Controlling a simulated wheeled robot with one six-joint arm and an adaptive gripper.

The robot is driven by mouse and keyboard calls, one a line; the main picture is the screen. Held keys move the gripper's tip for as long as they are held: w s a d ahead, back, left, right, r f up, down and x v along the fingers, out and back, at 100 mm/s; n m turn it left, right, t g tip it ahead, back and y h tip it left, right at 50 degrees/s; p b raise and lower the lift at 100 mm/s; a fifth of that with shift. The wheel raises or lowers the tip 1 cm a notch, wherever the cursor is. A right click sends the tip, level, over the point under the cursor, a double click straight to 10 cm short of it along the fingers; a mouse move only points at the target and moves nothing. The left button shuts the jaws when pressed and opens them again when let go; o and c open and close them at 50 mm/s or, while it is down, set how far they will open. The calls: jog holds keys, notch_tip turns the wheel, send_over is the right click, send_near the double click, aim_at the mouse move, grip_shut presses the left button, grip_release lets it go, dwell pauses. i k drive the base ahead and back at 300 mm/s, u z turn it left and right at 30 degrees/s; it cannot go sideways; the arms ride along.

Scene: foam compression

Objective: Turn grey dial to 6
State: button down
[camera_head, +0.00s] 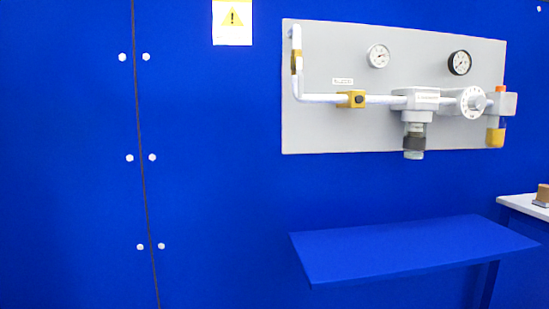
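A round grey-white dial (471,102) with markings around its rim sits on the right part of a pipe assembly. The assembly is mounted on a light grey panel (330,133) on the blue wall. The dial's numbers are too small to read, so its setting cannot be told. My gripper is not in view, and nothing touches the dial.
Two gauges (378,56) (459,62) sit above the pipe. A dark-ringed fitting (414,142) hangs below the panel's middle. A blue shelf (400,248) juts out below. A white table (524,205) stands at right.

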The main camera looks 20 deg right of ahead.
aim_at(475, 102)
jog(key=z, duration=1.35)
